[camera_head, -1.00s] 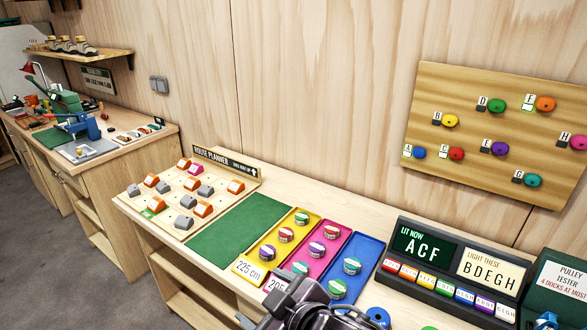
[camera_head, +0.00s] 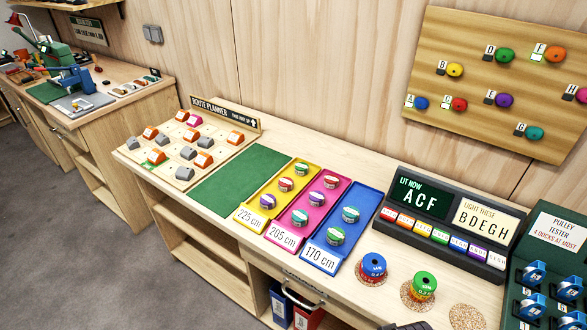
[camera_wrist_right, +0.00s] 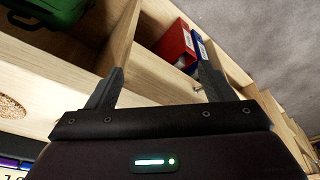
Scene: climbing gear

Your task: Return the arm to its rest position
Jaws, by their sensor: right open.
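My right gripper (camera_wrist_right: 158,88) shows in the right wrist view with its two dark fingers spread apart and nothing between them. It is over the open front of the bench, with shelf boards and binders beyond the fingers. In the head view only a small dark piece, probably of my right arm, shows at the bottom edge. My left gripper is in neither view.
The bench holds a blue spool (camera_head: 373,268), a green spool (camera_head: 422,287), the blue tray (camera_head: 369,206), a lamp panel (camera_head: 443,228) and a pulley tester (camera_head: 555,240). A red binder (camera_wrist_right: 176,46) stands in the shelf. Grey floor (camera_head: 75,220) is clear at left.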

